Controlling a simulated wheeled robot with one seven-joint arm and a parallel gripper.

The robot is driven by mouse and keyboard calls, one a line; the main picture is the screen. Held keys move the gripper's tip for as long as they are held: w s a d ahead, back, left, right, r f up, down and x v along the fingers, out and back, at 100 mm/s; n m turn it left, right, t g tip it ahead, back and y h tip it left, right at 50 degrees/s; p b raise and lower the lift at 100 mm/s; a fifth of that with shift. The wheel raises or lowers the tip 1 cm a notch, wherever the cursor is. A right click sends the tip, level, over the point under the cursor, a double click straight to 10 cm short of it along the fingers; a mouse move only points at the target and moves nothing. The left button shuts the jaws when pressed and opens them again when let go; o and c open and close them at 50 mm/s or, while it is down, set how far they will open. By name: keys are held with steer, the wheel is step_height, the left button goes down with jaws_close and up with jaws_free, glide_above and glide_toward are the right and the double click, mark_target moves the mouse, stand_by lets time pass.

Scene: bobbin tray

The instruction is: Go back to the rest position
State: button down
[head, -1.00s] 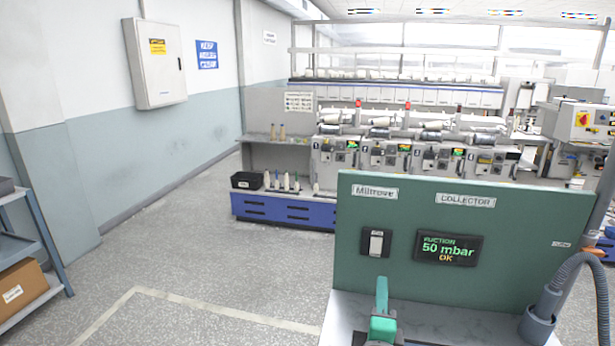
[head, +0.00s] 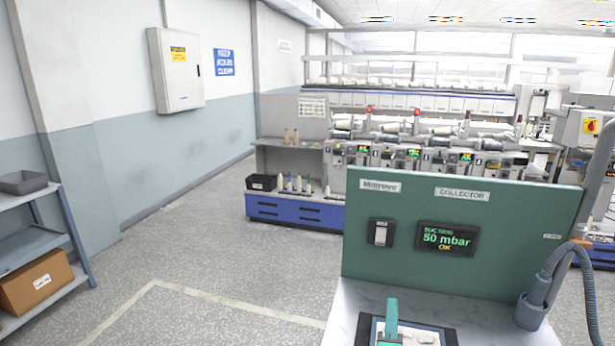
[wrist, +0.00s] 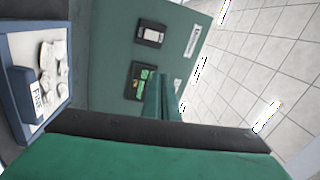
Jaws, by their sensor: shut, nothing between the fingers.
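My gripper (head: 391,306) shows at the bottom of the head view as an upright green finger with a green block below it. It is shut and empty, in front of the green collector panel (head: 400,265). In the wrist view the green fingers (wrist: 161,97) lie together, with the green panel (wrist: 115,65) behind them. A blue-rimmed tray (wrist: 12,80) with whitish lumps (wrist: 52,68) and a labelled blue block (wrist: 30,95) is at the left there. In the head view the tray is partly hidden behind my gripper and cut by the lower edge.
A shelf (head: 30,245) with a cardboard box (head: 38,282) is at the left. The floor (head: 220,265) between is clear.

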steer(key=s+a+f+n+y, duration=0.1)
steer(key=s+a+f+n, duration=0.25)
steer(key=s+f, duration=0.3)
steer(key=s+a+f+n+g+y, duration=0.1)
steer(key=s+a+f+n, duration=0.1)
steer(key=s+f+n, duration=0.4)
steer(key=s+a+f+n+y, duration=0.1)
steer(key=s+a+f+n, duration=0.2)
steer(key=s+f, duration=0.4)
steer(key=s+a+f+n+g+y, duration=0.1)
steer(key=s+a+n, duration=0.2)
steer(key=s, duration=0.9)
steer(key=s+a+f+n+g+y, duration=0.1)
steer(key=s+a+n, duration=0.3)
steer(key=s+a, duration=0.3)
steer(key=s, duration=0.5)
steer(key=shift+s+a+f, duration=0.2)
steer(key=shift+s+a, duration=0.05)
steer(key=shift+a, duration=0.1)
